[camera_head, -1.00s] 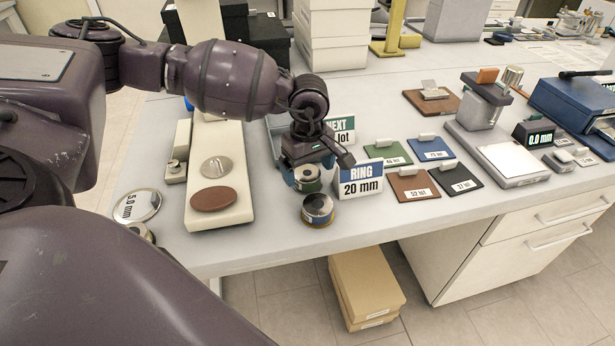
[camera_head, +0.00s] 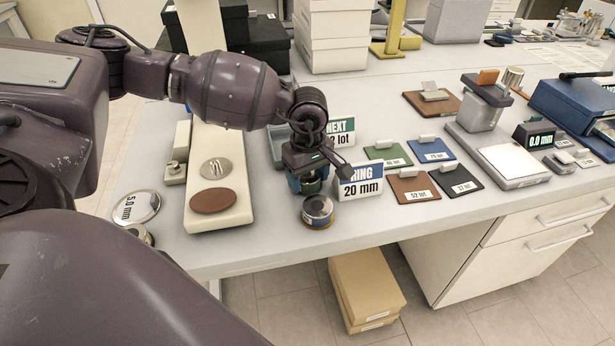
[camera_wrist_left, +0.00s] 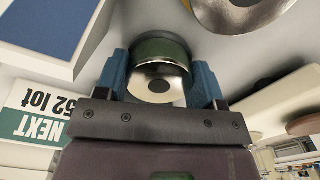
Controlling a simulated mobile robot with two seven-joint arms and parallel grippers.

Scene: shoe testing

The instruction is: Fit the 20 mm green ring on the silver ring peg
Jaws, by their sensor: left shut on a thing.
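My left gripper (camera_head: 309,184) is shut on the green ring (camera_wrist_left: 160,50), at the table's front beside the RING 20 mm card (camera_head: 359,181). In the left wrist view the ring is a dark green band around a silver face with a dark centre, between the blue fingers (camera_wrist_left: 160,78). In the head view the fingers mostly hide it. I cannot tell whether it touches the table. A silver disc (camera_head: 216,168) lies on the long cream base to the left, possibly the silver ring peg; a peg shape is not clear. My right gripper is not in view.
The NEXT 52 lot card (camera_head: 340,132) stands behind. The cream base (camera_head: 233,133) also carries a brown disc (camera_head: 213,201). Table between base and gripper is clear.

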